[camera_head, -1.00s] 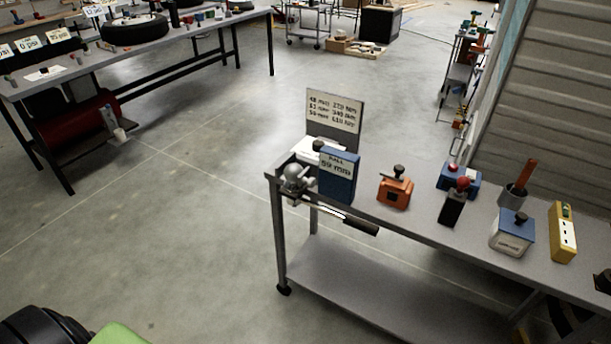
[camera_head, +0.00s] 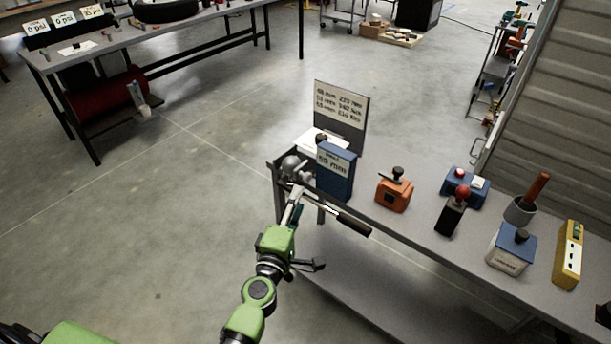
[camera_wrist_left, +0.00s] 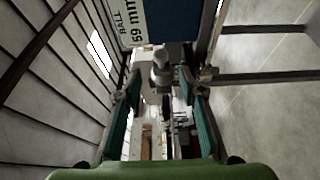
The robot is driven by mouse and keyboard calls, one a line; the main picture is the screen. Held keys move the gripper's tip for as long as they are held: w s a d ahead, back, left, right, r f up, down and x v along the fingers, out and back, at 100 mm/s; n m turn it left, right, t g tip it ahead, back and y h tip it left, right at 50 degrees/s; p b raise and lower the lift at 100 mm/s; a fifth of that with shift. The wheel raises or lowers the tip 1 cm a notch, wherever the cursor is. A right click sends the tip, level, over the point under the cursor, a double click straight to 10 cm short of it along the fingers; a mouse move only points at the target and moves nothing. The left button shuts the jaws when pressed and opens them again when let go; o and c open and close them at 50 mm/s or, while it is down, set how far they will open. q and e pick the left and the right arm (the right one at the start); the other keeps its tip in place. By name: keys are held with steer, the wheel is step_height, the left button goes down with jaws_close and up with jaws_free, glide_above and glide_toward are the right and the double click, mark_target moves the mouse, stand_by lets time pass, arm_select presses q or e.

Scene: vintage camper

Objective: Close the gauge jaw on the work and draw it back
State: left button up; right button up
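A grey ball on a mount (camera_head: 292,168) stands at the left end of the near bench, with a bar and dark handle (camera_head: 352,222) beside it. A blue block (camera_head: 336,172) behind it carries a label reading 59 mm; it also shows in the left wrist view (camera_wrist_left: 174,22). I cannot make out a separate gauge jaw. My left gripper (camera_head: 294,196) is just below the ball mount. In the left wrist view its two fingers (camera_wrist_left: 162,108) stand wide apart, with a grey rounded part (camera_wrist_left: 161,72) beyond and between them. My right gripper is out of view.
The near bench (camera_head: 425,240) holds an orange block (camera_head: 394,190), a red-knobbed lever (camera_head: 453,212), a blue-topped box (camera_head: 511,248) and a yellow level-like piece (camera_head: 569,255). A sign board (camera_head: 341,112) stands behind the blue block. Open floor lies to the left.

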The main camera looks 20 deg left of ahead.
mark_target(308, 181)
arm_select(q)
steer(key=w, duration=1)
steer(key=shift+w+a+f+b, duration=0.1)
steer(key=shift+b, duration=0.25)
